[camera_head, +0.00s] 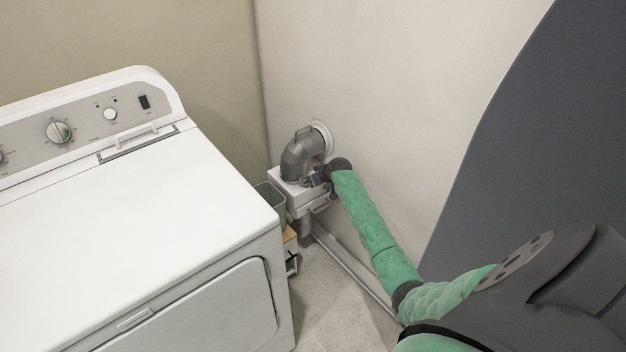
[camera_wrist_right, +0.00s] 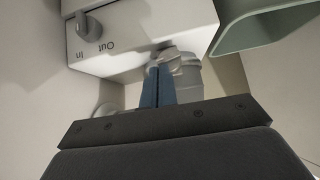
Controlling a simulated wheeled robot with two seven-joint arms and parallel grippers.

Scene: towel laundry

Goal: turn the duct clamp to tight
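My right gripper (camera_head: 313,180) reaches the white box on the wall, below the grey duct elbow (camera_head: 300,155). In the right wrist view its blue fingers (camera_wrist_right: 158,70) are close together, with their tips at a small pale grey tab. The fingers appear shut on the tab; the contact is partly hidden. Whether the clamp is loose or tight cannot be told. My left gripper is not in view.
The white box (camera_wrist_right: 140,30) carries a grey knob (camera_wrist_right: 88,28) between the words In and Out. A green bin (camera_wrist_right: 262,32) stands close beside it. A white dryer (camera_head: 130,220) fills the left. Bare floor (camera_head: 325,275) lies between dryer and wall.

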